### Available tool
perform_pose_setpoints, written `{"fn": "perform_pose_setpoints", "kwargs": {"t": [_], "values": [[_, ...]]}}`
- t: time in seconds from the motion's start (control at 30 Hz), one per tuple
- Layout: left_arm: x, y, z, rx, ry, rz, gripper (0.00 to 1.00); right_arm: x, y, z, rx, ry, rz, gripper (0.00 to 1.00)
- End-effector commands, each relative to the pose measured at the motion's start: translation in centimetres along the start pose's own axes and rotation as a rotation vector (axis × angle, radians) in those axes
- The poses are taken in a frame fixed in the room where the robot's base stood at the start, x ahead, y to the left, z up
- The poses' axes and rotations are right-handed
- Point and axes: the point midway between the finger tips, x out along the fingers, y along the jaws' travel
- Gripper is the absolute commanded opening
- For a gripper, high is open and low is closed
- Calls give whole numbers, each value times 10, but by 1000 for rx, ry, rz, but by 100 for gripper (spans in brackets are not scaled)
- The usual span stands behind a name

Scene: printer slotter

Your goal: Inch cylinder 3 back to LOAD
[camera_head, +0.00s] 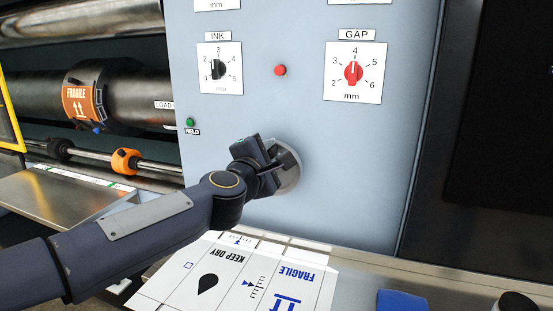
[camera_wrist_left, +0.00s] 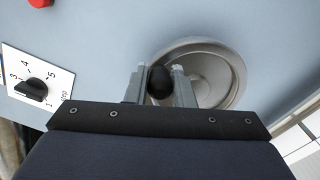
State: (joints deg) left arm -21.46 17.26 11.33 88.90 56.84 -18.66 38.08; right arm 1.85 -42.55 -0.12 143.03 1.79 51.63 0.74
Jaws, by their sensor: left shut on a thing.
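My left gripper (camera_head: 281,160) reaches the round metal handwheel (camera_head: 291,178) on the pale blue panel. In the left wrist view its fingers (camera_wrist_left: 160,84) are shut on the wheel's dark crank knob (camera_wrist_left: 160,82), at the left part of the wheel (camera_wrist_left: 215,88). The dark cylinder (camera_head: 135,99) lies at the left and carries an orange FRAGILE plate (camera_head: 78,104). A LOAD label (camera_head: 164,104) shows at its right, partly cut off by the panel. I cannot tell whether this is cylinder 3. My right gripper is not in view.
The panel bears an INK dial (camera_head: 218,69), a red GAP dial (camera_head: 354,72), a red button (camera_head: 280,70) and a green HELD lamp (camera_head: 190,122). A printed sheet (camera_head: 220,278) lies below my left arm. A blue object (camera_head: 402,301) is at bottom right.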

Motion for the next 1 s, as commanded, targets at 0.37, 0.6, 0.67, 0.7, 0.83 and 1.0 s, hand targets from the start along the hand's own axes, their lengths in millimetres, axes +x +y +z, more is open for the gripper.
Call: {"fn": "perform_pose_setpoints", "kwargs": {"t": [0.37,0.6,0.67,0.7,0.83,1.0], "values": [[0,4,-9,-156,1,0,0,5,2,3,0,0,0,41],[0,5,-10,-180,2,0,0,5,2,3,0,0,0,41],[0,5,-10,-181,2,0,0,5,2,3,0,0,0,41],[0,5,-10,-181,2,0,0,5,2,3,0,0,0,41],[0,5,-10,-181,3,0,0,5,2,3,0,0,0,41],[0,5,-10,-180,3,0,33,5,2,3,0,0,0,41]]}}
